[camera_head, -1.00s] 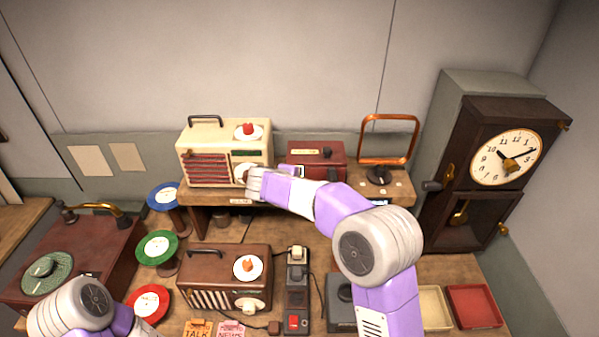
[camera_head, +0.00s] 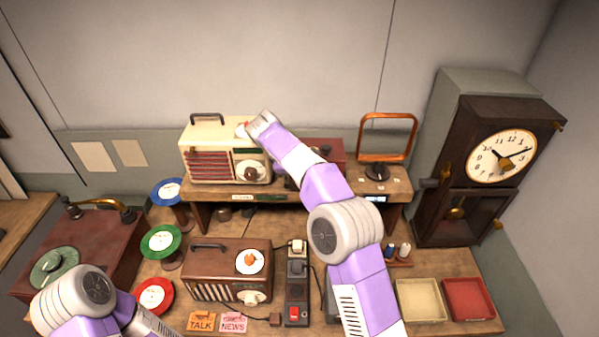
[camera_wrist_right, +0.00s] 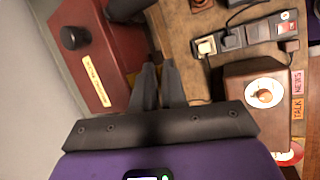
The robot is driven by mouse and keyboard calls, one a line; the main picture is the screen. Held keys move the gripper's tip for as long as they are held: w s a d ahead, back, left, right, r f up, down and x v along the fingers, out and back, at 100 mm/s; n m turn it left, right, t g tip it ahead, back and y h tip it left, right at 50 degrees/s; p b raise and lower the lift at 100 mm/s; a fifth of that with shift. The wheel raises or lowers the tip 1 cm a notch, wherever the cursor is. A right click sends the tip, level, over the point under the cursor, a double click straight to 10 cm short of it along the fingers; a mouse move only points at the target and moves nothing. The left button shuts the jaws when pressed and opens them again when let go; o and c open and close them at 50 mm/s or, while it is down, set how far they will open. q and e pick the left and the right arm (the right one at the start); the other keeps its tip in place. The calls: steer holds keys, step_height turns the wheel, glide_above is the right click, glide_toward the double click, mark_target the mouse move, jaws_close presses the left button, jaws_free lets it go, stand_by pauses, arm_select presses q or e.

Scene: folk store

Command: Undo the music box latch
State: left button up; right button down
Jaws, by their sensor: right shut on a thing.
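A dark red box (camera_head: 330,147) with a pale label, which I take for the music box, sits on the raised shelf. My right arm covers most of it in the head view. In the right wrist view the box (camera_wrist_right: 93,55) shows at the left with a black knob on it; I cannot make out a latch. My left gripper is outside the head view.
The cream radio (camera_head: 205,140) stands left of the box on the wooden shelf (camera_head: 225,188). A copper-framed stand (camera_head: 386,140) is at its right end. Below are a brown radio (camera_head: 215,262) and a switch strip (camera_head: 297,275). A tall clock (camera_head: 470,180) stands at the right.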

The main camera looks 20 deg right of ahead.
stand_by(0.6)
steer(key=c, duration=1.2)
jaws_free()
steer(key=shift+r, duration=0.1)
steer(key=shift+v, duration=3.75)
steer(key=shift+w, duration=0.1)
